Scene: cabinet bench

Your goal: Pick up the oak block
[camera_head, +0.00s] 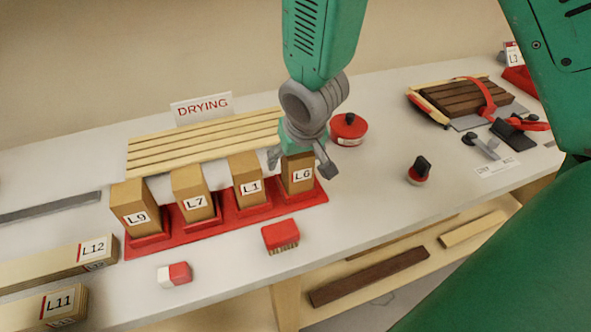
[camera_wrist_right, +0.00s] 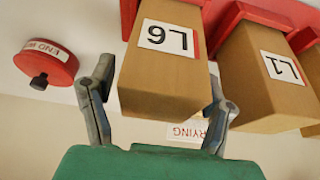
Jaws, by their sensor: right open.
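Several tan wooden blocks stand upright in a row in a red holder (camera_head: 225,223), labelled L9 (camera_head: 122,197), L7 (camera_head: 190,182), L1 (camera_head: 247,166) and L6 (camera_head: 299,160). I cannot tell which of them the task calls the oak block. My right gripper (camera_head: 300,165) is open at the top of block L6. In the right wrist view, its fingers (camera_wrist_right: 160,100) stand on either side of block L6 (camera_wrist_right: 165,70), with gaps showing; block L1 (camera_wrist_right: 270,75) stands beside it. My left gripper is not in view.
A round red item (camera_head: 348,128) is close right of my gripper. A red brush (camera_head: 281,236) and red-white block (camera_head: 175,275) lie in front. Beams L12 (camera_head: 50,262) and L11 (camera_head: 45,305) are at left.

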